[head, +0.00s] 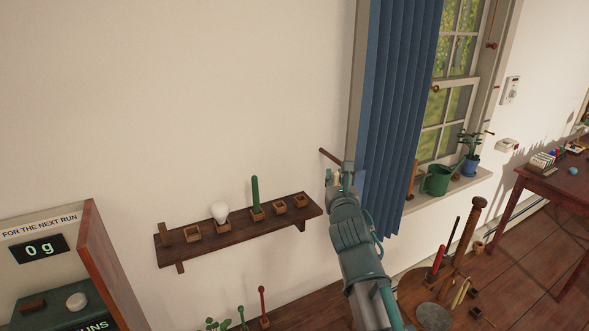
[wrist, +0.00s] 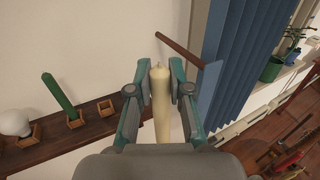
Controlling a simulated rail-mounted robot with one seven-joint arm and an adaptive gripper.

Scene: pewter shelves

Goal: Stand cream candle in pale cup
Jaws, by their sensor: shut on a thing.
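My gripper (head: 340,178) is shut on a cream candle (wrist: 161,105), which stands nearly upright in the wrist view between the two fingers. In the head view the gripper is just right of the dark wall shelf (head: 235,225), and the candle is mostly hidden. Small square wooden cups sit along the shelf. Two at the right end look empty: one cup (head: 280,207) and the end cup (head: 300,201). Another empty-looking cup (head: 193,232) is at the left. I cannot tell which is the pale cup.
A green candle (head: 255,193) and a white bulb-shaped thing (head: 219,211) stand in shelf cups. A brown rod (wrist: 180,48) juts from the wall close beyond my gripper. A blue curtain (head: 400,110) hangs to the right. The wall above the shelf is clear.

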